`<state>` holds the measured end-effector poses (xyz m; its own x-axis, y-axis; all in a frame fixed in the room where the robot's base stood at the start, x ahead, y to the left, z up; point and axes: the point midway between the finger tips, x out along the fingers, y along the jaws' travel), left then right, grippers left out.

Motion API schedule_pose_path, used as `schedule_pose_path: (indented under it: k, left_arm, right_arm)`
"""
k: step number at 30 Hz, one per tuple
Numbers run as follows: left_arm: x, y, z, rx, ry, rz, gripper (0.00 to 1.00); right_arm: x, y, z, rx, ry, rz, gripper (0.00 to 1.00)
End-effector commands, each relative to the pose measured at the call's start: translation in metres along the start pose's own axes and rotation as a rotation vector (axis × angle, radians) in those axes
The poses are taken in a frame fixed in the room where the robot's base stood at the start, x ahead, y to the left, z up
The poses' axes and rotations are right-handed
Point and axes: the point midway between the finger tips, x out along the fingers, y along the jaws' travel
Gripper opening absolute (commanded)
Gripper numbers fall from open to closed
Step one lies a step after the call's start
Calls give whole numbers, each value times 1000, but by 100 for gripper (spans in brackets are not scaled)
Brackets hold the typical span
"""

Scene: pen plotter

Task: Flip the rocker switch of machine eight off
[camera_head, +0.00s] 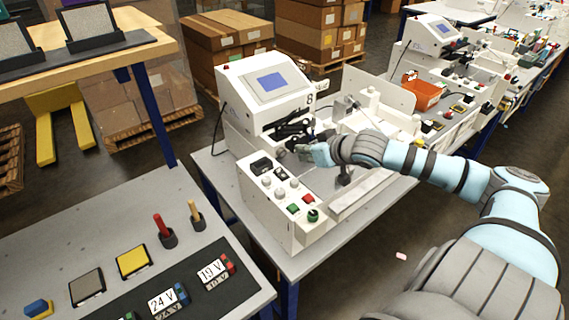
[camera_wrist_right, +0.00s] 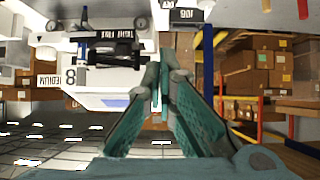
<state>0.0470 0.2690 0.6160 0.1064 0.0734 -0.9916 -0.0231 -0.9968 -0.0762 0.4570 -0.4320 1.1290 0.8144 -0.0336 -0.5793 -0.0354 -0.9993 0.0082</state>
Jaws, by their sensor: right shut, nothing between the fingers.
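Machine eight (camera_head: 248,112) is a white machine with a blue screen and an "8" on its side, standing on a grey table. Its front control panel (camera_head: 265,208) carries a black part (camera_head: 261,165) that looks like the rocker switch, grey knobs, red and green buttons and a green-topped knob. Which way the switch is set is too small to tell. My right gripper (camera_head: 303,147) is above and behind the panel, close to the machine's dark front mechanism. In the right wrist view, its teal fingers (camera_wrist_right: 160,75) are shut and empty, with machine eight (camera_wrist_right: 105,75) upside down beyond. My left gripper is not in view.
A second similar machine (camera_head: 425,45) and an orange bin (camera_head: 424,94) stand at back right. A grey panel with voltage blocks (camera_head: 215,272) is at front left. A wooden shelf (camera_head: 120,50) is at upper left. Stacked cartons (camera_head: 222,42) stand behind.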

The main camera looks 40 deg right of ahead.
Motion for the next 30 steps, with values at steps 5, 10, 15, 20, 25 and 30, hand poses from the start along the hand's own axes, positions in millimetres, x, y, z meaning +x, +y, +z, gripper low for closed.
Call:
schedule_pose_path:
  k: [5,10,15,20,25,30]
  left_arm:
    - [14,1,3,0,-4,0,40]
    - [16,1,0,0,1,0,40]
    - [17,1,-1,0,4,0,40]
    - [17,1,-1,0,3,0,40]
    - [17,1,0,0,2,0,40]
    - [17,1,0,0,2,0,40]
  right_arm:
    - [33,-6,1,12,4,-16,0]
    - [70,-9,0,9,-1,-21,0]
    - [102,-9,9,3,-6,-19,0]
    - [117,-8,24,-1,-5,-17,0]
    - [122,-8,30,-2,-4,-16,0]
    - [122,-8,30,-2,-3,-16,0]
